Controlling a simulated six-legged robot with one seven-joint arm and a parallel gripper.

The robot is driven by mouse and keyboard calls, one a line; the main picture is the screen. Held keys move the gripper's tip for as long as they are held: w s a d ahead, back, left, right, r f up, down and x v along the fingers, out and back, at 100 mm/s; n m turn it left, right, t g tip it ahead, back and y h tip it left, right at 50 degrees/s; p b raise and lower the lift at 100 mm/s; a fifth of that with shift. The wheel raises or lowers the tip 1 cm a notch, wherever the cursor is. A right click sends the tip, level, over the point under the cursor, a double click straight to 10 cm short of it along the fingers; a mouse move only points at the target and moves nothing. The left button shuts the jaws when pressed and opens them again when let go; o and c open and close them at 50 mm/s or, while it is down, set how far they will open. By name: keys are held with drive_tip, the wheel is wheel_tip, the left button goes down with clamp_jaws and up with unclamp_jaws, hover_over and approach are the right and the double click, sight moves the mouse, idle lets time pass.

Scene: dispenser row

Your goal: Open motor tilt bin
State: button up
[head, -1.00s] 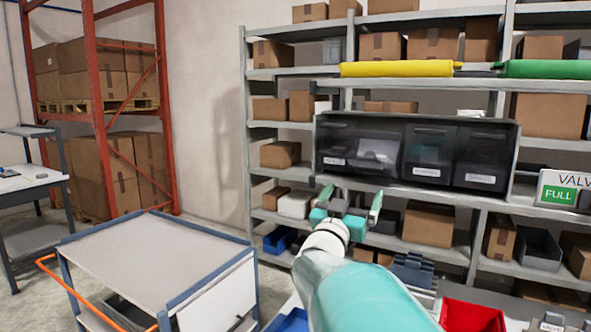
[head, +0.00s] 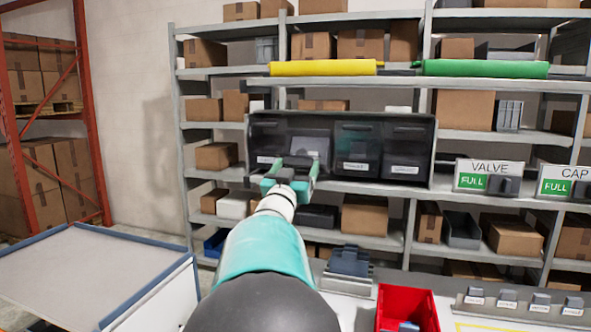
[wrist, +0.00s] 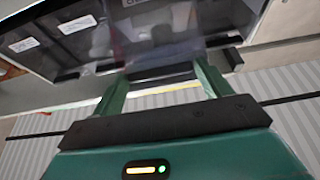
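A row of dark translucent tilt bins (head: 357,148) sits in a dark housing on the middle shelf, with small white labels too small to read. I cannot tell which bin is the motor bin. The bin second from the left (head: 310,142) shows a lighter grey panel. My gripper (head: 297,166) is in front of that bin's lower part, hiding some of it. In the wrist view, the green fingers (wrist: 161,70) are spread apart close to the bin fronts, with a dark edge showing between them. Contact cannot be told.
A yellow roll (head: 323,68) and a green roll (head: 482,68) lie above the bins. Cardboard boxes fill the shelves. A red bin (head: 408,306) stands at the front right, and a grey cart (head: 85,280) at the left.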

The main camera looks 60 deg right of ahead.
sight(298, 155)
drive_tip(key=c, duration=0.9)
drive_tip(key=shift+w+d+r, duration=0.1)
drive_tip(key=shift+d+r, duration=0.2)
drive_tip(key=shift+r, duration=0.5)
drive_tip(key=shift+d+r, duration=0.3)
drive_tip(key=shift+r, duration=0.45)
drive_tip(key=o, duration=1.3)
drive_tip(key=shift+a, duration=0.15)
drive_tip(key=shift+o, duration=0.4)
drive_tip(key=v, duration=1.3)
drive_tip(key=shift+a+f, duration=0.25)
